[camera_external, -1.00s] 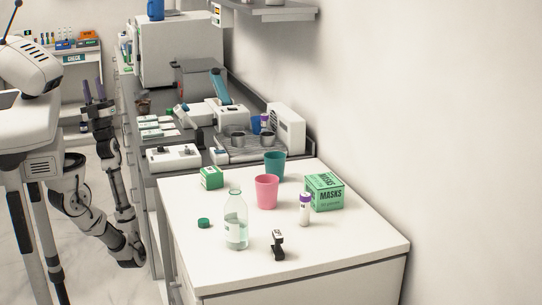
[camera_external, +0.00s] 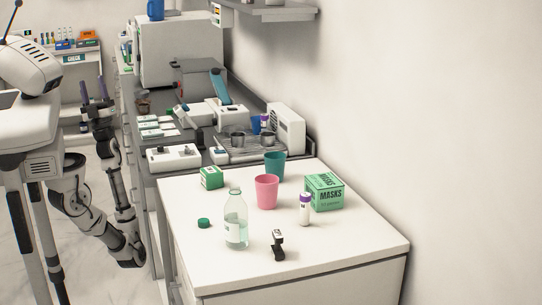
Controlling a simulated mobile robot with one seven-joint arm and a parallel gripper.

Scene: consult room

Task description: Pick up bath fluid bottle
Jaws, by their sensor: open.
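A clear bottle (camera_external: 236,222) with pale green liquid and a white label stands upright and uncapped near the front of the white counter top. A small white bottle (camera_external: 305,210) with a purple cap stands to its right. Their labels are too small to read, so I cannot tell which one is the bath fluid bottle. My gripper (camera_external: 94,92) is at the left, with its two purple-tipped fingers pointing up, apart and empty. It is well away from both bottles, left of the counter.
A green cap (camera_external: 204,223), a pink cup (camera_external: 266,192), a teal cup (camera_external: 274,166), a green masks box (camera_external: 324,192), a small green box (camera_external: 211,177) and a small black-and-white device (camera_external: 278,244) surround the bottles. The counter's front right is clear. A wall bounds it at right.

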